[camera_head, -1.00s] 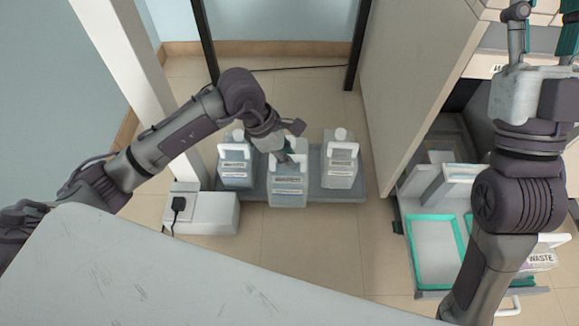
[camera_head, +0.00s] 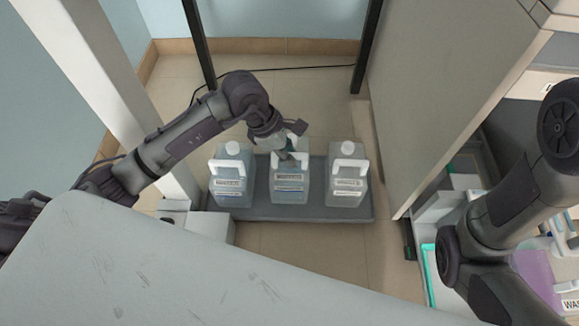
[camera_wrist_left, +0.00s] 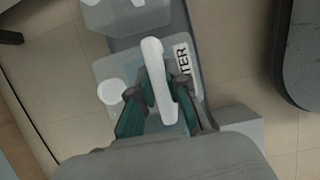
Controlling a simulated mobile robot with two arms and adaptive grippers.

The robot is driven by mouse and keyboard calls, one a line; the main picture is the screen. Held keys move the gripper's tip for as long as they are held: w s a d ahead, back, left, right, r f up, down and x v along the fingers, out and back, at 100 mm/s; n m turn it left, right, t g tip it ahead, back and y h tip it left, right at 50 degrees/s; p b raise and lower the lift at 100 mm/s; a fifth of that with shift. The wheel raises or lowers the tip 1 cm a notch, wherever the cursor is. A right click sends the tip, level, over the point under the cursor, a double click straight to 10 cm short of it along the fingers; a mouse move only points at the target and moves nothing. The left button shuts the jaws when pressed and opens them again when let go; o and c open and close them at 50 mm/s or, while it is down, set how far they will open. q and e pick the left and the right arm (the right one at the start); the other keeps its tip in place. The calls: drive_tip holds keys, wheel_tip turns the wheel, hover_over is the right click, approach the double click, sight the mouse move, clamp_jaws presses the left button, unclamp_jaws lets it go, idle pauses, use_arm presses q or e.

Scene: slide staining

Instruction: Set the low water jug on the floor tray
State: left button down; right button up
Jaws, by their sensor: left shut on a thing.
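The water jug (camera_head: 289,186) is translucent with a white handle and stands upright in the middle of the grey floor tray (camera_head: 270,213), between two similar jugs. My left gripper (camera_head: 288,160) is shut on its handle from above. The left wrist view shows the green-padded fingers on both sides of the white handle (camera_wrist_left: 158,75), with part of the label reading "TER". The jug looks seated on the tray, but its underside is hidden. My right gripper is out of view; only its arm shows at the right.
One jug (camera_head: 231,180) stands left of the held jug and another (camera_head: 346,183) stands right, with narrow gaps. A white box (camera_head: 208,226) is at the tray's left. A cabinet panel (camera_head: 440,90) rises at the right. A white worktop (camera_head: 170,270) fills the foreground.

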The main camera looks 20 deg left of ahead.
use_arm(q)
wheel_tip(320, 180, down, 4)
drive_tip(key=shift+r+b, duration=0.2)
drive_tip(key=shift+b, duration=1)
drive_tip(key=shift+r, duration=0.1)
drive_tip(key=c, duration=1.2)
unclamp_jaws()
drive_tip(key=shift+o, duration=0.2)
